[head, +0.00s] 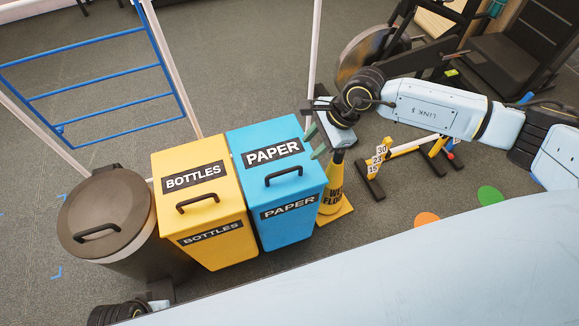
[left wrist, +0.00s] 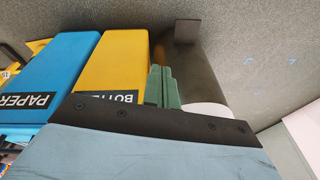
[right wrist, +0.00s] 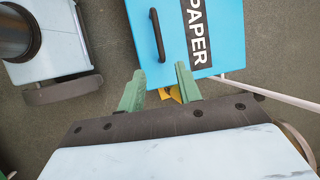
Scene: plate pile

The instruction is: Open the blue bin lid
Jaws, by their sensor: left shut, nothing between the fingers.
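The blue bin (head: 286,225) is labelled PAPER. Its lid (head: 255,139) is shut and has a black handle (head: 284,175) on top. My right gripper (head: 314,142) is beside the lid's right edge in the head view. In the right wrist view its green fingers (right wrist: 158,88) are apart and empty, near the blue lid (right wrist: 220,28), with the black handle (right wrist: 157,35) beyond them. My left gripper (left wrist: 162,86) is shut and empty, low near the bins' front. In the left wrist view, the blue bin (left wrist: 58,72) stands to the left of its fingers.
A yellow BOTTLES bin (head: 222,245) stands left of the blue bin, and a dark round bin (head: 140,262) further left. A yellow wet-floor sign (head: 337,188) stands close on the right. A pale surface (head: 400,285) fills the front right. Open floor lies behind the bins.

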